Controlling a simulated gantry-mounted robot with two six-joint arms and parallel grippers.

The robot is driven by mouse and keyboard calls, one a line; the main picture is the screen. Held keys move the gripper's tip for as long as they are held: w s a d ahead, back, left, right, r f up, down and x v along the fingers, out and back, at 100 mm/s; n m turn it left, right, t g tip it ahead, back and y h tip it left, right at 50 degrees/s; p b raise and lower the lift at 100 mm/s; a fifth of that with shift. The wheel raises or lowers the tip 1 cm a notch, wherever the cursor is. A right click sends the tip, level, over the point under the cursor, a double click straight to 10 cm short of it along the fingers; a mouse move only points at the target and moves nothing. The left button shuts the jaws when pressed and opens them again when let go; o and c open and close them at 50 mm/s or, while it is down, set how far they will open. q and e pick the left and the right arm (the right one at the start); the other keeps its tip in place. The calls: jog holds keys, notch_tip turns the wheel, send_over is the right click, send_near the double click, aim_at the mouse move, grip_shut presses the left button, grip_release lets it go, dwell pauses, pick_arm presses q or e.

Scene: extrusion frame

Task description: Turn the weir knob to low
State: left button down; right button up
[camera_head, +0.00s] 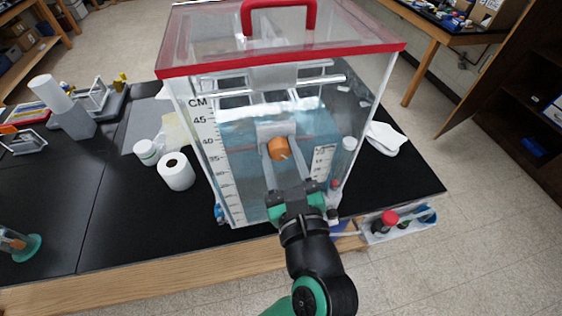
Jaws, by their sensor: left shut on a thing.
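A clear water tank (230,190) with a red-rimmed lid stands on the black bench. A centimetre scale (213,150) runs down its front left side. The orange weir knob (279,147) is at the middle of the tank's front. My left gripper (278,152) reaches up from the bottom of the view, with a finger on each side of the knob, and is shut on it. Any marking for the knob's setting is too small to read or hidden. My right gripper is not in view.
A paper roll (176,172) and a small white jar (146,152) stand left of the tank. A white cloth (386,138) lies to the right. A clear tray with a red-capped item (389,219) is at the front right.

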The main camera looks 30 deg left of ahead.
pick_arm(q)
jog(key=n+b, duration=0.6)
jog(key=b, duration=0.1)
jog(key=shift+f, duration=0.3)
jog(key=shift+r+n+b, duration=0.2)
jog(key=shift+n+b, duration=1.35)
jog(key=shift+n, duration=0.35)
jog(key=shift+s, duration=0.1)
jog(key=shift+c, duration=1.7)
grip_release()
jog(key=v, duration=1.1)
jog(key=shift+s+d, duration=0.2)
